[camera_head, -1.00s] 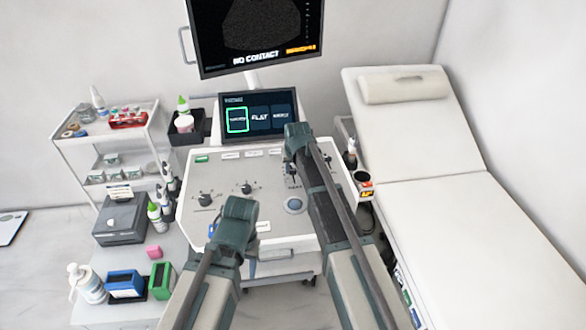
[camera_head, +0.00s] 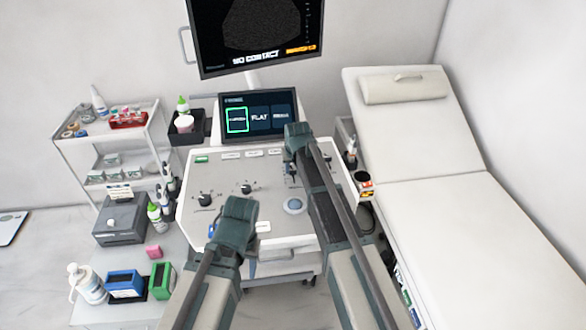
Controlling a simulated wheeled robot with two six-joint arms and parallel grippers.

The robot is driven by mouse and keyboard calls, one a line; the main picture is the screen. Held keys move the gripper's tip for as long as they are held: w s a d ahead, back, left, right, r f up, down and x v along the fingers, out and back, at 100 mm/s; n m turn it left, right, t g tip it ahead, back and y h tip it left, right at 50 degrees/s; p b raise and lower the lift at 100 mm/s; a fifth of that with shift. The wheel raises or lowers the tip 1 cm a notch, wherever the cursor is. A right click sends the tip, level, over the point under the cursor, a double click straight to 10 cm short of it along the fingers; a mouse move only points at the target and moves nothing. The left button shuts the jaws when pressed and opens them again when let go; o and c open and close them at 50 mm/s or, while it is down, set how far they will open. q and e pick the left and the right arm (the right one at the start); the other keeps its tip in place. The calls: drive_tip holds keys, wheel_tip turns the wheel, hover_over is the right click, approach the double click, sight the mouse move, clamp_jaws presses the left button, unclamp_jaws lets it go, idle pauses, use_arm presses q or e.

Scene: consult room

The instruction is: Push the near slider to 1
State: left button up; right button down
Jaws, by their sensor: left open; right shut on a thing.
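The console panel (camera_head: 222,171) is a light grey slab with dark knobs, a round pale trackball (camera_head: 293,206) and small labelled keys. The sliders are on its right part, partly behind my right arm; a dark slider piece (camera_head: 290,169) shows just left of that arm. I cannot read its numbers. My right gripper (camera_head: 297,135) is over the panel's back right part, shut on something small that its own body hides. My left gripper (camera_head: 238,207) is open and empty over the panel's front middle.
A small touch screen (camera_head: 258,117) stands behind the panel, below a large monitor (camera_head: 256,35). A white trolley (camera_head: 105,140) with bottles and boxes stands at the left. A padded couch (camera_head: 465,220) fills the right, close to my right arm.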

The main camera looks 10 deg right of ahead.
drive_tip(key=shift+s, duration=1.05)
drive_tip(key=c, duration=0.6)
unclamp_jaws()
drive_tip(key=shift+r, duration=0.15)
drive_tip(key=p+v, duration=1.2)
drive_tip(key=v, duration=0.1)
drive_tip(key=shift+s+r+p, duration=0.15)
drive_tip(key=shift+r+p, duration=0.05)
drive_tip(key=shift+p, duration=0.15)
